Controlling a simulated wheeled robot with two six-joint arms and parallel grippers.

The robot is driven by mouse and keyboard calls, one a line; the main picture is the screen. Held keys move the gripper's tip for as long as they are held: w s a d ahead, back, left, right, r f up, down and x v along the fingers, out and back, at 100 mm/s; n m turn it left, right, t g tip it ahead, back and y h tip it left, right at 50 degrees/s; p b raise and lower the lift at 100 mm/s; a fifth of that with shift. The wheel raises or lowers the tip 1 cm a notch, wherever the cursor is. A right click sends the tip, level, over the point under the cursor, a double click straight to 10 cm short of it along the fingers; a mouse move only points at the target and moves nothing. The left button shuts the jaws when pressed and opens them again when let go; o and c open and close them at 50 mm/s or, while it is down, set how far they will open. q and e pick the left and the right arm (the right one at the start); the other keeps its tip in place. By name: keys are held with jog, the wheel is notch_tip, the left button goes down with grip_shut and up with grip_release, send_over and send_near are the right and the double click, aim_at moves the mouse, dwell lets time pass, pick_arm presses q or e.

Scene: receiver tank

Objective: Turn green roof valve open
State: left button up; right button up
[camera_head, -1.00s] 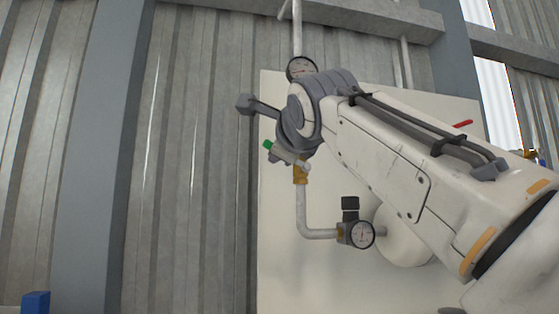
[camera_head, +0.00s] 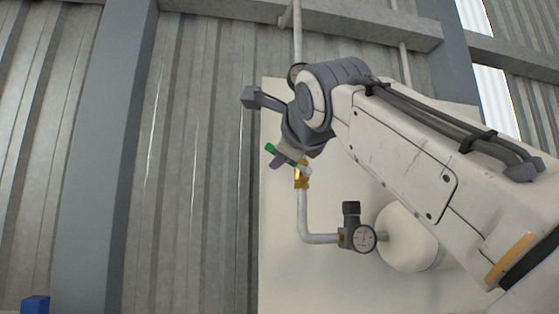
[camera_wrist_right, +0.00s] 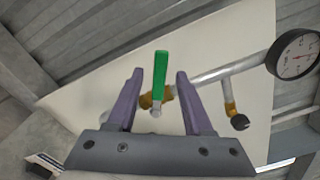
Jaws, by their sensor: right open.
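The green valve handle (camera_head: 271,148) shows at the end of my right arm in the head view, slanting down right towards a brass valve body (camera_head: 301,177) on a grey pipe. My right gripper (camera_head: 281,160) is at the handle and partly covers it. In the right wrist view, the two purple fingers of my right gripper (camera_wrist_right: 161,75) stand apart. The green handle (camera_wrist_right: 160,72) shows upright between them, with a visible gap on each side. The brass valve body (camera_wrist_right: 148,99) is partly hidden behind the handle and left finger. My left gripper is not in view.
A pressure gauge (camera_head: 363,239) with a black-knobbed regulator (camera_head: 351,212) sits lower on the pipe, beside a white tank (camera_head: 408,238). A pale panel (camera_head: 277,270) backs the piping. A blue object (camera_head: 35,305) is at lower left.

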jog(key=s+d+b, duration=0.1)
jog(key=s+b, duration=0.1)
jog(key=s, duration=0.6)
jog(key=shift+d, duration=0.2)
dwell(1.8)
